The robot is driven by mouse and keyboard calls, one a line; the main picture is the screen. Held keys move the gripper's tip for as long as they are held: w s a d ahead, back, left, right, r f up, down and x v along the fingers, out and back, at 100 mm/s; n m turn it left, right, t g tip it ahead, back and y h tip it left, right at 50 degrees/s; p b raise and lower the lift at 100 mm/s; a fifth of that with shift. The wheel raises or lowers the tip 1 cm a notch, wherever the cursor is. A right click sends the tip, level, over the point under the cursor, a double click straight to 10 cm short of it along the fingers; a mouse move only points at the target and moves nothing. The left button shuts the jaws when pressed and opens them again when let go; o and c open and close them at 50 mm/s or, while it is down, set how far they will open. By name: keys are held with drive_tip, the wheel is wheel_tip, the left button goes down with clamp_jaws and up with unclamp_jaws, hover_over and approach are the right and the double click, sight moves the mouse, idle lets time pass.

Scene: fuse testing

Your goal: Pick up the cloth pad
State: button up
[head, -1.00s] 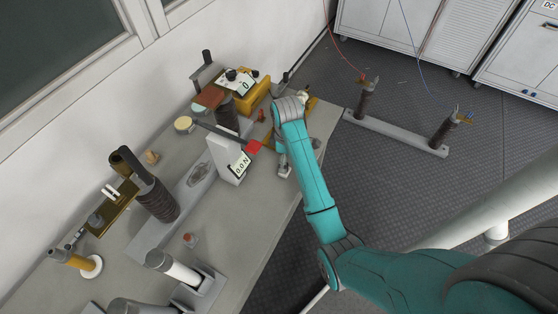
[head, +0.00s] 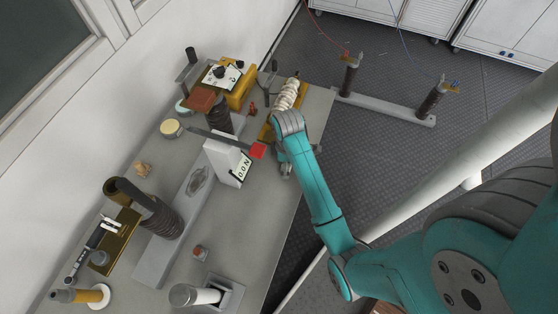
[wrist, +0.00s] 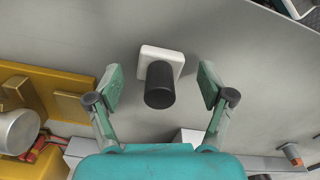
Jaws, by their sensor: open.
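What looks like the cloth pad (wrist: 160,54) is a white, rounded square block with a dark cylindrical grip (wrist: 159,85); the grip points toward the wrist camera. It rests on the grey table top. My gripper (wrist: 160,90) is open, with one teal finger on each side of the grip and a visible gap on both sides. Nothing is held. In the head view my gripper (head: 285,166) is low over the table's right side, beside the white force gauge, and the pad is mostly hidden there by my arm.
The table's right edge is close.

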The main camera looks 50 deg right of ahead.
drive_tip(key=shift+f, duration=0.15)
drive_tip(key=c, duration=1.2)
